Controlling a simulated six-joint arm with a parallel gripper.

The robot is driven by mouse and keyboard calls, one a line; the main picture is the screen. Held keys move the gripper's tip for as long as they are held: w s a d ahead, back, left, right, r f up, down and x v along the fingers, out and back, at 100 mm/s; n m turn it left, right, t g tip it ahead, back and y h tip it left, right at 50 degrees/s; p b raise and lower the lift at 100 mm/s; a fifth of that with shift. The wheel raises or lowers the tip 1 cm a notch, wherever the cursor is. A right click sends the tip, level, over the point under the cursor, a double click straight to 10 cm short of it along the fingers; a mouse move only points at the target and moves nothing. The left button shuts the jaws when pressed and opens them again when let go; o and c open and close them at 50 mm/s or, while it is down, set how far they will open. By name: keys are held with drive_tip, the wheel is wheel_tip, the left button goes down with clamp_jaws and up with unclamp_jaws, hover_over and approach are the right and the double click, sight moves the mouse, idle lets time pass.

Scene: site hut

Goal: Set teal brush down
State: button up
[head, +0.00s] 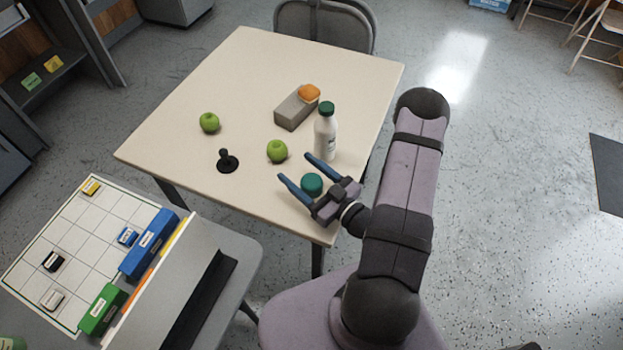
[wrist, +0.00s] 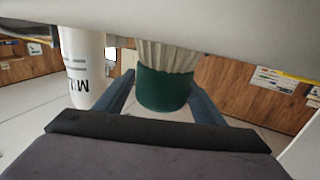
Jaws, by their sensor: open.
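The teal brush (head: 312,184) is near the table's front corner in the head view, its round teal top showing. In the wrist view the teal brush (wrist: 163,89) shows its pale bristles, which meet the table surface; that picture is upside down. So the brush stands bristles down on the table (head: 185,150). My gripper (head: 295,167) is open, with one blue finger on each side of the brush. Small gaps seem to show between fingers and brush, but I cannot tell whether either touches it.
A white milk bottle (head: 325,138) with a green cap stands close behind my gripper. A green apple (head: 277,151), another apple (head: 209,122), a black knobbed object (head: 228,162) and a grey block (head: 296,110) with an orange item (head: 309,93) are farther off.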

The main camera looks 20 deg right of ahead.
sight(319, 193)
drive_tip(key=b+v, duration=0.2)
drive_tip(key=v, duration=0.3)
drive_tip(key=shift+f, duration=0.2)
drive_tip(key=shift+v, duration=0.95)
drive_tip(key=shift+o, duration=0.3)
drive_tip(key=shift+r, duration=0.1)
drive_tip(key=shift+a+f+b, duration=0.1)
drive_tip(key=shift+f+b, duration=0.3)
drive_tip(key=shift+f, duration=0.55)
drive_tip(key=shift+p+x, duration=0.3)
drive_tip(key=shift+x, duration=0.8)
drive_tip(key=shift+r, duration=0.1)
